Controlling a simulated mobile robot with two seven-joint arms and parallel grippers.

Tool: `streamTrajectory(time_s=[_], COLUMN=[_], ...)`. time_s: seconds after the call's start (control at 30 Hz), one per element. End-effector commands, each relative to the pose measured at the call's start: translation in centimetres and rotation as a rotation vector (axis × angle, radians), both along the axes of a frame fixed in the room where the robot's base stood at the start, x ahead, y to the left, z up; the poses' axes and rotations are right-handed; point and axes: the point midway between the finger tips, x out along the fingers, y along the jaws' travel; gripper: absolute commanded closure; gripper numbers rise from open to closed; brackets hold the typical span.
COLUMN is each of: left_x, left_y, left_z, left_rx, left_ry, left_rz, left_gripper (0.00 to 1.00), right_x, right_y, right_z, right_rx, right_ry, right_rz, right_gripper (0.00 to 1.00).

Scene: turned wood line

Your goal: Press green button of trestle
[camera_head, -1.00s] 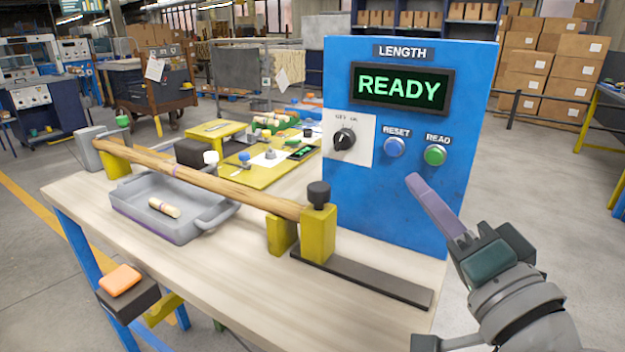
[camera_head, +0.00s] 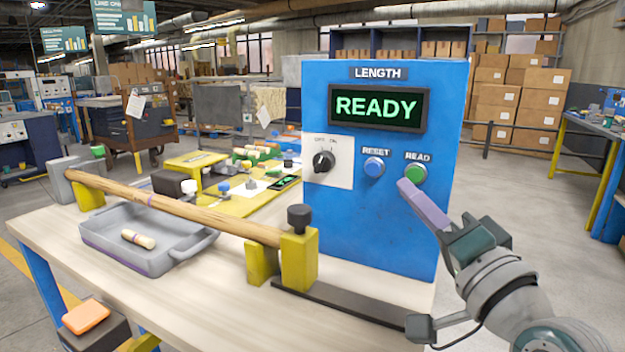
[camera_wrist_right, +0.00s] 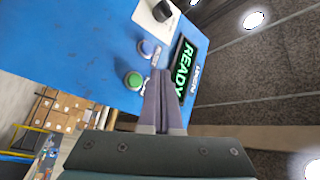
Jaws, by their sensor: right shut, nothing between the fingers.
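The green button (camera_head: 416,173) sits under the READ label on the blue panel (camera_head: 390,225), and shows in the right wrist view (camera_wrist_right: 134,80). My right gripper (camera_head: 406,186) is shut and empty, its purple fingertips just below and left of the green button in the head view. In the wrist view the fingertips (camera_wrist_right: 160,75) lie beside the button; I cannot tell whether they touch the panel. The blue RESET button (camera_head: 374,167) is to the left. The display (camera_head: 377,108) reads READY in green. My left gripper is not in view.
A dark selector knob (camera_head: 324,161) is on the panel's left side. On the bench (camera_head: 200,290) a wooden rod (camera_head: 190,211) rests on yellow supports above a grey tray (camera_head: 110,243) with a short piece in it. Open floor lies to the right.

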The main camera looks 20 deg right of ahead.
Motion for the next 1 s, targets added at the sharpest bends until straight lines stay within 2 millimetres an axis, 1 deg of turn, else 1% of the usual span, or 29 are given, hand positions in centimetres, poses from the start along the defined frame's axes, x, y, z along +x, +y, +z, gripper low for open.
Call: streamTrajectory(time_s=[0.03,0.1,0.33,0.5,1.0], left_x=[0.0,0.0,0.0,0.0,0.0], left_y=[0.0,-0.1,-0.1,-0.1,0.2], left_z=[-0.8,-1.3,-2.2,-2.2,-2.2], left_rx=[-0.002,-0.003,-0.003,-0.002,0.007], left_ry=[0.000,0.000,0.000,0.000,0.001], left_rz=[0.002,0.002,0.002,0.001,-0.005], left_gripper=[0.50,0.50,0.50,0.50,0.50], right_x=[0.5,1.1,2.3,2.5,2.5], right_y=[-0.6,-1.3,-2.7,-3.0,-3.0], right_z=[-0.3,-0.4,-0.1,0.0,0.0], right_rx=[-0.002,-0.002,-0.001,0.000,0.001], right_ry=[-0.002,-0.001,-0.001,0.001,0.001], right_rz=[0.000,-0.001,0.000,-0.001,0.000], right_gripper=[1.00,1.00,1.00,1.00,1.00])
